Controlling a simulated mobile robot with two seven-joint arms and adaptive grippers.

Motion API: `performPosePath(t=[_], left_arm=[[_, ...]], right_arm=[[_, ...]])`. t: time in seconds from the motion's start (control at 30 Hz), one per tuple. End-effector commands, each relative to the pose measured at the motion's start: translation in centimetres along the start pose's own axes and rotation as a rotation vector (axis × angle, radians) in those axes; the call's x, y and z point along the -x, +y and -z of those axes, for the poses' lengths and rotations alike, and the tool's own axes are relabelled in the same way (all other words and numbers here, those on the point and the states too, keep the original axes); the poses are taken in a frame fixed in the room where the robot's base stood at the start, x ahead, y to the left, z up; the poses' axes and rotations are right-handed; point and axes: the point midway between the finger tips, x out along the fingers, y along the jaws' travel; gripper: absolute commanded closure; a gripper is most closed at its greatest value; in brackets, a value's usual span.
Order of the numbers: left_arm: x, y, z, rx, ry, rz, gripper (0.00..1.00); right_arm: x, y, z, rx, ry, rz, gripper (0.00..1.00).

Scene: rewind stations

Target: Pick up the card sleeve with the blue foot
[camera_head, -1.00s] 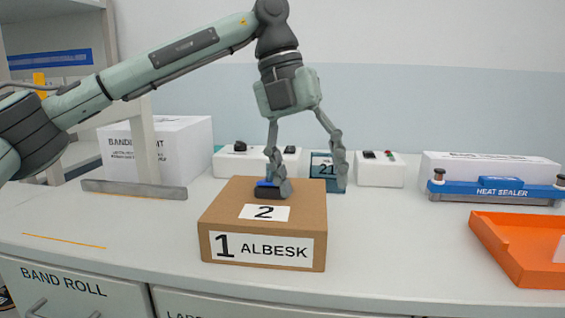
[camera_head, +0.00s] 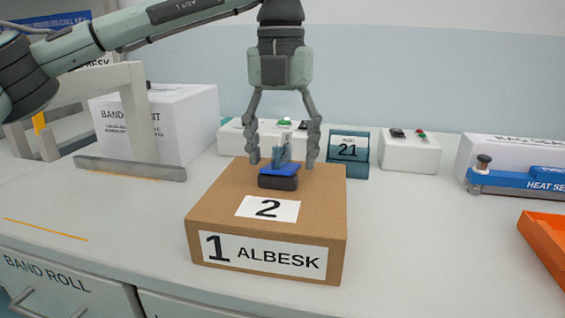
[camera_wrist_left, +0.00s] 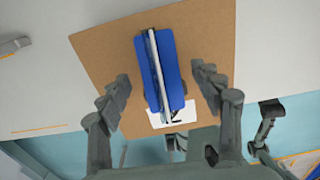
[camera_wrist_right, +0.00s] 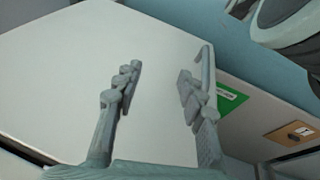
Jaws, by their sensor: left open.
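The card sleeve with the blue foot (camera_head: 279,169) stands upright on top of a brown cardboard box (camera_head: 215,206) labelled "1 ALBESK" and "2". Its thin upright card rises from a blue foot over a dark base. My left gripper (camera_head: 283,160) points down, open, with one finger on each side of the sleeve and a gap to each. In the left wrist view the sleeve's blue foot (camera_wrist_left: 174,72) lies between the open fingers (camera_wrist_left: 164,92), seen from above. My right gripper (camera_wrist_right: 158,80) is open and empty in the right wrist view, over a pale surface.
Behind the box stand a teal holder marked 21 (camera_head: 349,170) and a white control box (camera_head: 409,154). A heat sealer (camera_head: 530,183) and an orange tray (camera_head: 545,240) are at right. A white band unit box (camera_head: 185,130) stands at back left. The counter front is clear.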

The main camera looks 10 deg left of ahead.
Motion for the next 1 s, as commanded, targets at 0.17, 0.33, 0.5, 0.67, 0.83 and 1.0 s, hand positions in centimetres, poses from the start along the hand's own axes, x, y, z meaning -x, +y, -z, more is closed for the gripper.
performPosePath(t=[0.17,0.33,0.5,0.67,0.83,1.0], left_arm=[[-0.73,0.01,0.01,0.000,-0.001,0.001,0.34],[-0.69,0.00,0.00,0.000,-0.001,0.001,0.38],[-0.68,-0.01,0.00,0.000,-0.001,0.001,0.59],[-0.66,-0.01,0.00,0.000,-0.001,0.001,0.79],[-0.64,-0.02,0.00,0.000,-0.001,0.001,0.93],[-0.32,-0.03,-0.02,0.000,-0.002,0.001,0.93]], right_arm=[[0.22,0.07,0.15,0.000,0.005,-0.001,0.60],[0.33,0.11,0.36,0.000,0.010,-0.002,0.60],[0.36,0.17,0.62,-0.002,0.015,-0.003,0.60],[0.31,0.21,0.75,-0.002,0.017,-0.004,0.60],[0.15,0.21,0.64,-0.002,0.012,-0.004,0.60],[0.10,0.21,0.57,-0.002,0.010,-0.004,0.60]])
